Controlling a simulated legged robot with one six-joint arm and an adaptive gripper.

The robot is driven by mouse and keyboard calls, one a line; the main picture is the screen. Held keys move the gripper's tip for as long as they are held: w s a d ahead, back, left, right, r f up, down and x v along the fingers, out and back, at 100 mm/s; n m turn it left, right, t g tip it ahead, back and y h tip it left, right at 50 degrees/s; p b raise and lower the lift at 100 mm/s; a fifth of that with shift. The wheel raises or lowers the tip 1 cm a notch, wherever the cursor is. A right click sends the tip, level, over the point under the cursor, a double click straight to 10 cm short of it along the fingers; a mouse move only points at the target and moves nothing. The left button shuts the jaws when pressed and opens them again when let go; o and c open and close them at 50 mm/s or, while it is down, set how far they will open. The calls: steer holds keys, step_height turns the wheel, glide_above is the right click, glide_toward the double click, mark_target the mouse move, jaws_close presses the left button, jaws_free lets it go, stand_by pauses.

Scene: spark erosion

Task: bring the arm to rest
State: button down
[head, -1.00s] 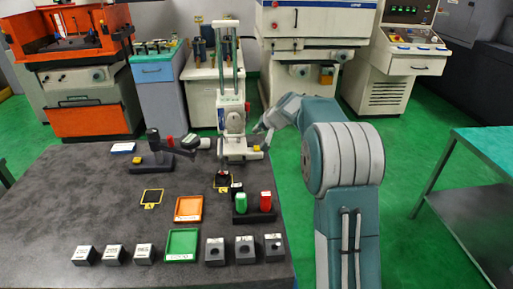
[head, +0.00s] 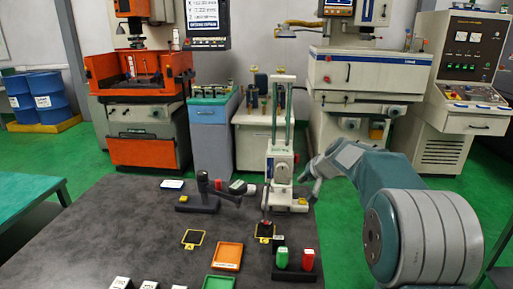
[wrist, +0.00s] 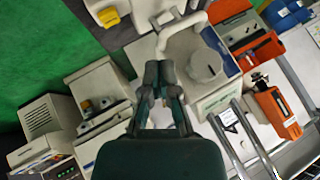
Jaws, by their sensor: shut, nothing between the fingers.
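My gripper (wrist: 159,72) shows in the wrist view with its two dark fingers shut and nothing between them. In the head view my arm rises at the right from a large grey and teal joint and bends left over the far right part of the table. Its far end lies just right of a white stand (head: 280,165) with two tall green-tinted columns. From this angle I cannot tell the exact gap between them. The wrist view is tilted and shows a white machine part and the floor beyond the fingers.
The dark table (head: 130,235) holds an orange tray (head: 228,256), a green tray (head: 219,283), red (head: 308,259) and green (head: 282,257) pieces in a holder, and a dark gauge stand (head: 203,195). Machines stand behind. Green floor (head: 335,235) is open right of the table.

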steer(key=s+a+r+n+g+h, duration=0.1)
steer(key=s+a+r, duration=0.2)
steer(key=s, duration=0.8)
steer(key=s+a+r+n, duration=0.1)
steer(key=s+a+r, duration=0.2)
steer(key=s, duration=0.8)
steer(key=s+f+h, duration=0.1)
steer(key=s+f, duration=0.1)
steer(key=s, duration=0.7)
steer(key=s+f+n+g+h, duration=0.1)
steer(key=s+f, duration=0.2)
steer(key=s, duration=0.7)
steer(key=shift+s+d+f+h, duration=0.15)
steer(key=shift+d+f+h, duration=0.05)
steer(key=shift+f+h, duration=0.15)
